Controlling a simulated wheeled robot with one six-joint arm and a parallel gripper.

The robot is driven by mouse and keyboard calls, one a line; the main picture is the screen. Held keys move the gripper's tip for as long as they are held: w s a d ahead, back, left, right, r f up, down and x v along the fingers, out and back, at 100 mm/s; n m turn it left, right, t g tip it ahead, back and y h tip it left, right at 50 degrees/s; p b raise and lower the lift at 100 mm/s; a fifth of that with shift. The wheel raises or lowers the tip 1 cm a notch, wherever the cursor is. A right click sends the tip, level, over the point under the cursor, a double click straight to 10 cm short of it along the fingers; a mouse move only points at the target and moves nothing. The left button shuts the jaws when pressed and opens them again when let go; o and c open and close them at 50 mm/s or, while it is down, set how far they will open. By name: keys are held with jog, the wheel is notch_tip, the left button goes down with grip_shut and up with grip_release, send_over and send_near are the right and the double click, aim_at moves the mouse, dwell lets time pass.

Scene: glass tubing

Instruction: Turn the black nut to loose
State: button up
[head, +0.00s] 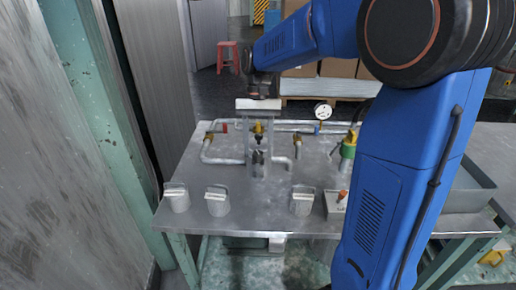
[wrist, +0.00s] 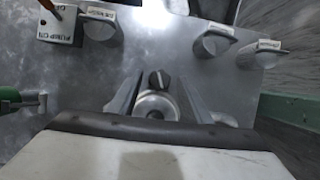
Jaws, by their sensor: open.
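My gripper (head: 258,165) points down over the middle of the metal table, its jaws apart. In the wrist view my gripper (wrist: 157,95) has one finger on each side of a round silver fitting (wrist: 153,106). A dark piece with a pale stripe (wrist: 157,80), which looks like the black nut, sits at the fitting's upper edge, between the finger ends. Clear gaps show between it and both fingers. In the head view the fingers partly hide dark parts (head: 258,141) below a yellow valve (head: 258,127); I cannot tell the nut apart there.
Silver pipes (head: 222,160) run beside and behind the gripper. A pressure gauge (head: 323,112) and a green-and-yellow fitting (head: 348,148) stand to the right. Labelled grey holders (head: 217,203) line the front edge, with a pump box (head: 337,204) at right. The tabletop between is bare.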

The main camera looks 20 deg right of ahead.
jog(key=shift+s+f, duration=0.1)
jog(key=shift+f, duration=0.1)
jog(key=c, duration=1)
jog(key=shift+a+n, duration=0.1)
jog(key=shift+n, duration=0.7)
jog(key=shift+c, duration=0.2)
jog(key=o, duration=1)
jog(key=shift+o, duration=0.2)
jog(key=shift+r, duration=0.15)
jog(key=v, duration=1.7)
jog(key=shift+w+a, duration=0.3)
jog(key=shift+w, duration=0.1)
